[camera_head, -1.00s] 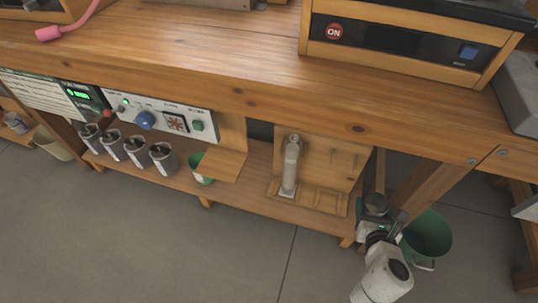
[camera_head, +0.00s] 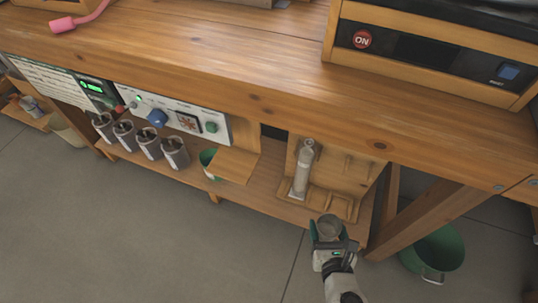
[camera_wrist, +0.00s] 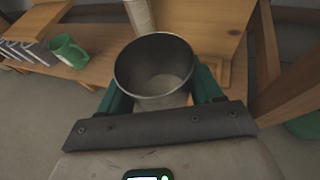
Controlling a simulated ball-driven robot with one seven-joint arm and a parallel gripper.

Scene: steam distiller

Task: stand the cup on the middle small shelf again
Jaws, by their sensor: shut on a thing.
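A grey metal cup (camera_head: 328,228) is upright in my gripper (camera_head: 327,240), in front of the right end of the low wooden shelf. In the wrist view the cup (camera_wrist: 155,75) sits between the green fingers of my gripper (camera_wrist: 160,92), its open mouth facing up; it looks empty. A small wooden shelf (camera_head: 237,165) juts out below the control panel, to the left of the cup. I cannot tell for sure that this is the middle small shelf.
A green mug (camera_head: 207,163) stands partly under the small shelf; several grey canisters (camera_head: 148,145) are to its left. A pale cylinder (camera_head: 303,168) stands by a wooden rack (camera_head: 345,172). A green bucket (camera_head: 437,252) is on the floor at right.

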